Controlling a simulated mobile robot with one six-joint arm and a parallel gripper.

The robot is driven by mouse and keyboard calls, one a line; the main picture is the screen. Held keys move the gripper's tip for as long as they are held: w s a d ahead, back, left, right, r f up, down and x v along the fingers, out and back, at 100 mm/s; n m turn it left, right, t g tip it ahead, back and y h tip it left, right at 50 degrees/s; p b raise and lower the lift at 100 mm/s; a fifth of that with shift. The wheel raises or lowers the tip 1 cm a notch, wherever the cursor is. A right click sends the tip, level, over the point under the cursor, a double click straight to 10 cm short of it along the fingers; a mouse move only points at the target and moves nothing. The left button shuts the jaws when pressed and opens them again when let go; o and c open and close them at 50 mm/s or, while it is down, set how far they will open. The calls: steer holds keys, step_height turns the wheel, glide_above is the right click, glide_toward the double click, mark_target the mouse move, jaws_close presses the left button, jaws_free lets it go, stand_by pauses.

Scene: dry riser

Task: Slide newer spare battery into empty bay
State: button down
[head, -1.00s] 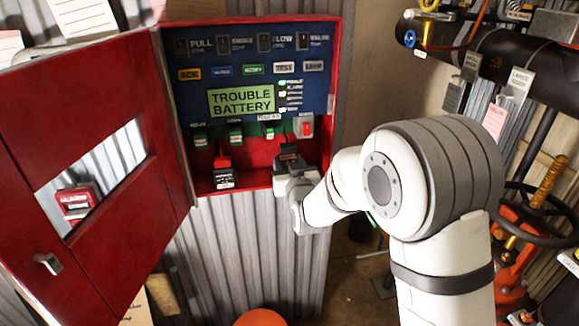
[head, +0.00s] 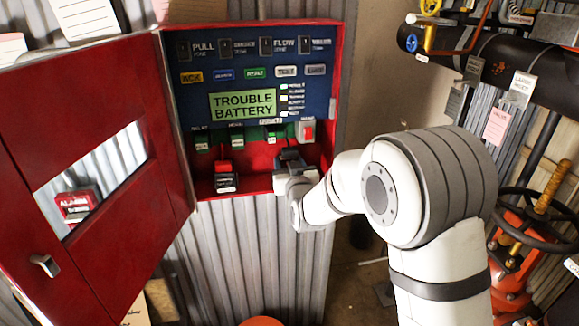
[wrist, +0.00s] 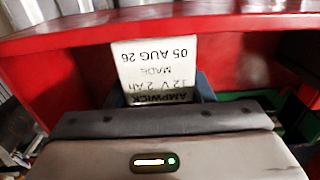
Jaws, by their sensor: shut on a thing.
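My gripper (head: 291,172) is inside the lower right of the red alarm cabinet, shut on a battery. In the wrist view the battery's white label (wrist: 155,68) reads upside down "AMPWICK 12 V 2 Ah MADE 05 AUG 26". A blue-grey edge shows around the label's lower end. My gripper's grey body hides the battery's lower part and the fingertips. Another dark battery (head: 226,183) with a white label and a red top stands at the cabinet's lower left. Whether the held battery is seated in a bay cannot be told.
The red cabinet (head: 339,100) has its door (head: 100,250) swung open to the left. Its display (head: 242,104) reads "TROUBLE BATTERY". Green terminal blocks (head: 236,139) and a red rocker switch (head: 307,131) sit above the batteries. Pipes and a valve wheel (head: 535,220) stand at the right.

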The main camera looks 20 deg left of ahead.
steer(key=shift+w+a+r, duration=0.1)
steer(key=shift+w+a, duration=0.1)
steer(key=shift+w, duration=0.15)
steer(key=c, duration=0.6)
jaws_free()
steer(key=shift+s+d+f, duration=0.1)
steer(key=shift+s+f, duration=0.05)
steer(key=shift+f, duration=0.05)
steer(key=b+v, duration=0.2)
steer(key=v, duration=0.5)
steer(key=shift+s+d, duration=0.15)
steer(key=shift+s, duration=0.05)
steer(key=shift+r, duration=0.15)
